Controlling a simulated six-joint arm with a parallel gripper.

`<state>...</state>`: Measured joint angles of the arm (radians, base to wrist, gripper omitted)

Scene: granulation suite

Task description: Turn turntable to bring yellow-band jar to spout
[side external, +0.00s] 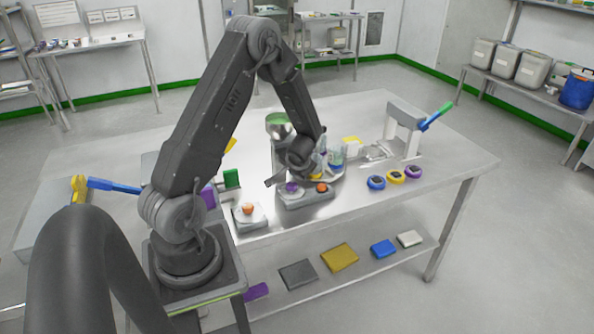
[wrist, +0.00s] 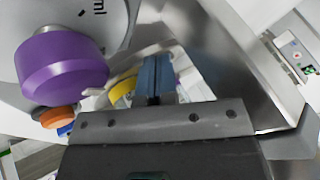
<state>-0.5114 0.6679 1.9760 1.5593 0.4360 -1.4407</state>
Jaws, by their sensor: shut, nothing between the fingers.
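My gripper (wrist: 156,75) is shut and empty in the wrist view, with its fingers together. In the side view my gripper is low over the table, among the jars and a small control box, and its fingertips are hard to make out. A yellow band or ring (wrist: 122,90) shows just left of the fingers in the wrist view; I cannot tell if they touch. In the side view a yellow patch (side external: 317,176) and clear jars (side external: 336,156) stand beside my wrist, which partly hides them. The turntable is mostly hidden. A green-topped metal vessel (side external: 278,126) stands behind; the spout is not clear.
A purple knob (wrist: 62,66) is close at left in the wrist view, with an orange knob (wrist: 58,117) below. A white stand (side external: 404,130) with a blue-green lever and several coloured rings (side external: 396,178) are at the right. The table's front right is clear.

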